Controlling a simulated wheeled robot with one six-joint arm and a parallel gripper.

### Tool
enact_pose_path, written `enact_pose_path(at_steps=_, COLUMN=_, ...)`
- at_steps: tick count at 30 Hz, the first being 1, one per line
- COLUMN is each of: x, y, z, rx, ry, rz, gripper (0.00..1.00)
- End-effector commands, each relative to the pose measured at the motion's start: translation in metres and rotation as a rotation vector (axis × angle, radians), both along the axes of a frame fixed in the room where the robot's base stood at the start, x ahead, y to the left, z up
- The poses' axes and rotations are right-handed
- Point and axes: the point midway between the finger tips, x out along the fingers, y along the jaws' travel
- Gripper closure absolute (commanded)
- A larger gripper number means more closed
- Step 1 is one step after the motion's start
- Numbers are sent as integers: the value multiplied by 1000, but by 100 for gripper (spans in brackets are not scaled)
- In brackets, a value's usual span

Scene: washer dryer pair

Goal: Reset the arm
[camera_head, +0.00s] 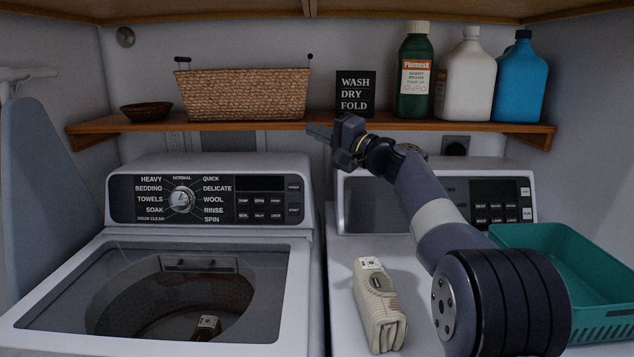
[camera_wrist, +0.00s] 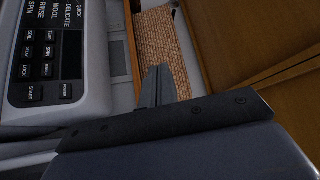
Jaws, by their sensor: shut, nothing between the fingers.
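My gripper (camera_head: 321,131) is at the end of my raised arm, in front of the shelf edge in the head view and pointing left. Its fingers are together and hold nothing. In the wrist view the closed fingers (camera_wrist: 158,86) point toward the wicker basket (camera_wrist: 162,50) and the shelf edge. The picture there is turned sideways, with the washer's control panel (camera_wrist: 52,45) at the left. My arm stretches over the dryer from the lower right of the head view and hides part of the dryer's panel.
The wooden shelf (camera_head: 220,126) holds a wicker basket (camera_head: 243,95), a sign (camera_head: 355,92) and bottles (camera_head: 468,78). The washer (camera_head: 285,255) has a dark item (camera_head: 208,326) inside.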

Motion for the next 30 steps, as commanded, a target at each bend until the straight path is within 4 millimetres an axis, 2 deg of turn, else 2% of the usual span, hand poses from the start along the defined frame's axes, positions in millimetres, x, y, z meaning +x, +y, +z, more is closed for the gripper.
enact_pose_path(at_steps=7, x=7, y=0, z=4, rx=0, ry=26, rz=0, gripper=100)
enact_pose_path(at_steps=22, x=8, y=0, z=1, rx=0, ry=33, rz=0, gripper=100)
enact_pose_path(at_steps=26, x=8, y=-2, z=-5, rx=-2, ry=49, rz=0, gripper=100)
enact_pose_path(at_steps=30, x=7, y=-5, z=-19, rx=-11, ry=87, rz=1, gripper=100)
